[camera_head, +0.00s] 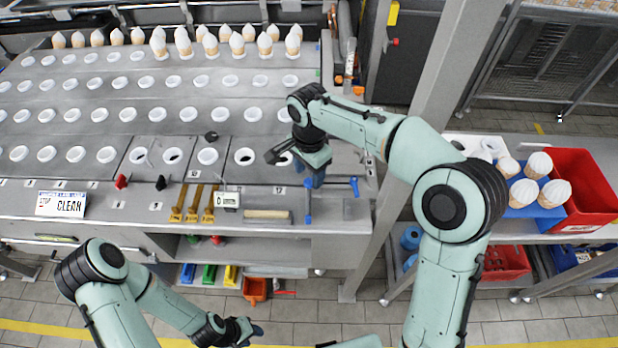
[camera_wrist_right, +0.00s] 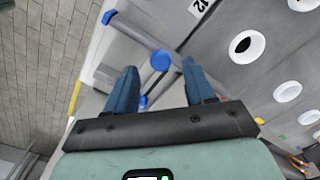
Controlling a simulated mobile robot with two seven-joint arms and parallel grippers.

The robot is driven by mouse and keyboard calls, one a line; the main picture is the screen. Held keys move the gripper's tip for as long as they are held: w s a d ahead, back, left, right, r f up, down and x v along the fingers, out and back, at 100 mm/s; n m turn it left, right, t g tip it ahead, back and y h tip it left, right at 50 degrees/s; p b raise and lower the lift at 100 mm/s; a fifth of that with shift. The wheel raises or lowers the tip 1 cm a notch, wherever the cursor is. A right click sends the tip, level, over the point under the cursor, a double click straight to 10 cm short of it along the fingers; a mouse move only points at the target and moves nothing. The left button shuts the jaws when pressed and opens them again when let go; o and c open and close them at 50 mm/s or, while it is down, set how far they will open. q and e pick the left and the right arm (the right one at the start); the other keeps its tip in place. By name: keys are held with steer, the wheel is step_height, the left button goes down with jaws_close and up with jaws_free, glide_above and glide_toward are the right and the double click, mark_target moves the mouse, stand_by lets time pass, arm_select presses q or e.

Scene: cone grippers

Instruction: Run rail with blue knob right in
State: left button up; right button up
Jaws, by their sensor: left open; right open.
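A round blue knob (camera_wrist_right: 160,60) on a grey rail (camera_wrist_right: 138,40) shows in the right wrist view, between and just beyond the fingertips of my right gripper (camera_wrist_right: 160,82). The gripper is open, and no finger is visibly closed on the knob. In the head view my right gripper (camera_head: 316,180) is at the right end of the bench, over blue parts (camera_head: 308,205). Another blue end (camera_head: 354,186) shows just right of it. The gripper partly hides this area. My left gripper (camera_head: 240,331) is open and empty, low in front of the bench.
The bench plate has rows of round holes (camera_head: 230,81), with several cones (camera_head: 237,44) at the back. Yellow tools (camera_head: 193,203), a small display (camera_head: 227,200) and a wooden-looking bar (camera_head: 267,214) lie along the front edge. A grey post (camera_head: 425,110) stands right of the bench.

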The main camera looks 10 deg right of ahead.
steer(key=shift+f, duration=1.35)
jaws_close()
steer(key=shift+w, duration=0.1)
